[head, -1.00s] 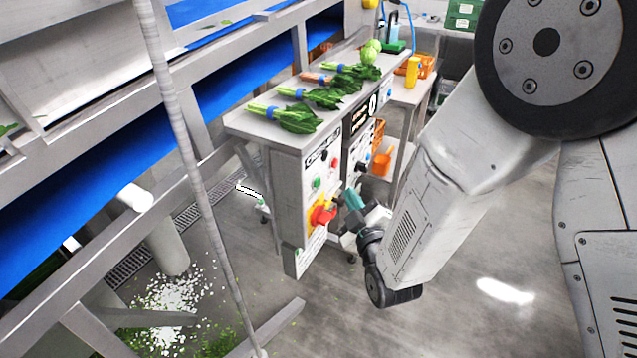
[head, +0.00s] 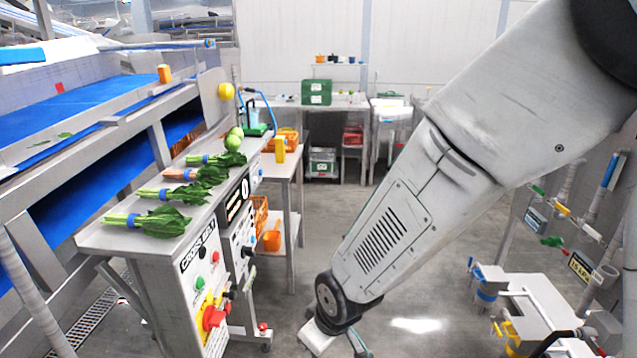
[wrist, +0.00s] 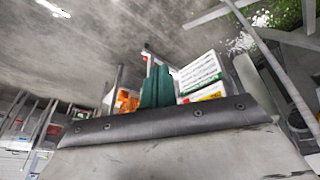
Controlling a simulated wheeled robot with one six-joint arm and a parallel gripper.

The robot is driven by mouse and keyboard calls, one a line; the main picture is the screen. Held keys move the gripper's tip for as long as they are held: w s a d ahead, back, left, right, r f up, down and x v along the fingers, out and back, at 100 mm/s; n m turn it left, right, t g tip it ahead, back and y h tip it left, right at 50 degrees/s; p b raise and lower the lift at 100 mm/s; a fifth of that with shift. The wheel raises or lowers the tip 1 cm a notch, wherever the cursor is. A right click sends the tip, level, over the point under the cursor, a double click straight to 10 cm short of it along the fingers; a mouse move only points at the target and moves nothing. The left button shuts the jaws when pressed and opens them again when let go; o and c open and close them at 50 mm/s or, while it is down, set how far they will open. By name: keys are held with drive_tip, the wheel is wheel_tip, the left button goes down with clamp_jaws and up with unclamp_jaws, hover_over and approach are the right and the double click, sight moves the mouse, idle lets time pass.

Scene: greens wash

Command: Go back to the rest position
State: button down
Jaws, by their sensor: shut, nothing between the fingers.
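My arm reaches down from the upper right in the head view, with the wrist at the bottom edge, where my gripper is only partly in frame. The wrist view shows my gripper (wrist: 157,72) with its green fingers together and nothing between them. A control cabinet marked CROSS BELT (head: 200,275) stands left of my wrist in the head view, with a red knob on a yellow plate (head: 210,316) and green and red buttons. White panels with a red and yellow patch (wrist: 205,90) show just beyond the fingers in the wrist view. I cannot tell the exact gap.
Bunches of greens (head: 158,221) lie on the cabinet's top. A conveyor with a blue belt (head: 75,110) runs along the left. A side table with a yellow bottle (head: 280,150) stands behind. A low white stand (head: 535,300) is at lower right. Open floor (head: 420,245) lies between.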

drive_tip(key=s+d+r+m, duration=0.3)
drive_tip(key=s+d+r, duration=0.3)
drive_tip(key=d+r, duration=0.1)
drive_tip(key=s+d+r+m+g+h, duration=0.1)
drive_tip(key=s+d+r+m, duration=0.2)
drive_tip(key=s+d+r, duration=0.2)
drive_tip(key=s+d+r+m+h, duration=0.1)
drive_tip(key=s+d+r+m, duration=0.2)
drive_tip(key=s+d+r, duration=0.3)
drive_tip(key=d+r, duration=0.4)
drive_tip(key=d, duration=0.4)
drive_tip(key=shift+s+d+r+m+g, duration=0.25)
drive_tip(key=shift+s+r+m+g, duration=0.05)
drive_tip(key=shift+m+g, duration=0.1)
drive_tip(key=shift+a, duration=0.1)
